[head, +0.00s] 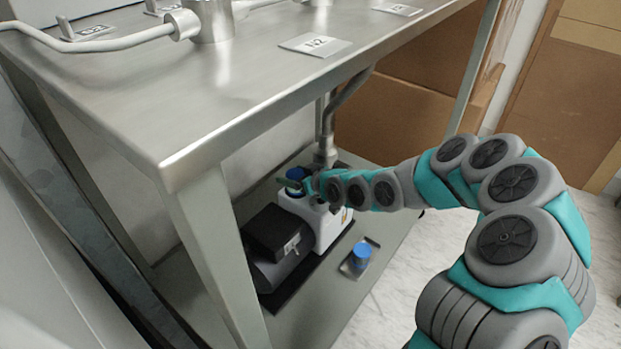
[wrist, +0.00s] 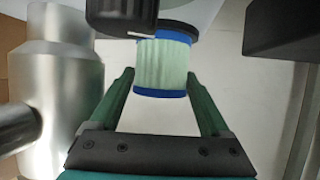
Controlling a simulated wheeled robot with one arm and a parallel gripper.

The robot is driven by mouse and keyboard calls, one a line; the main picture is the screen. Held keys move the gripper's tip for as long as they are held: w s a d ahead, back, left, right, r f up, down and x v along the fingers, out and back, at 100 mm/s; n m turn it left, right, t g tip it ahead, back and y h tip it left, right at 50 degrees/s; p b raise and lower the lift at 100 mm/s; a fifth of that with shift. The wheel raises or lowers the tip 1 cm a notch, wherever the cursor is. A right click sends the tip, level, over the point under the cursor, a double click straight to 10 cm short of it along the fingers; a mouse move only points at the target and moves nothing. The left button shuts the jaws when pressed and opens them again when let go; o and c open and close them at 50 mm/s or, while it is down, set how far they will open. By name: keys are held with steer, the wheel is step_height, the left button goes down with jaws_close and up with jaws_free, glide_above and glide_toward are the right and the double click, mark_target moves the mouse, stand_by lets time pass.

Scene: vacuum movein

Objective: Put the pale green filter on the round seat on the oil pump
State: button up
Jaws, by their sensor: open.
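The pale green filter (wrist: 163,66) with blue end caps is between and just ahead of my open fingertips in the wrist view. Its far blue cap is against a dark round rim (wrist: 180,26), which looks like the pump's seat; I cannot tell whether it is fully down. In the head view a blue cap (head: 296,173) shows at the top of the oil pump (head: 325,222), a white and black unit on the lower shelf. My gripper (wrist: 160,75) is open, a finger on either side of the filter. It also reaches the pump top in the head view (head: 292,184).
A small tray (head: 349,269) with a blue-topped object (head: 361,252) lies beside the pump. The steel tabletop (head: 230,85) overhangs it and a table leg (head: 212,255) stands in front. A metal pipe (wrist: 58,100) is close on the wrist view's left.

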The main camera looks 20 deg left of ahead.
steer(key=v, duration=1)
stand_by(1.2)
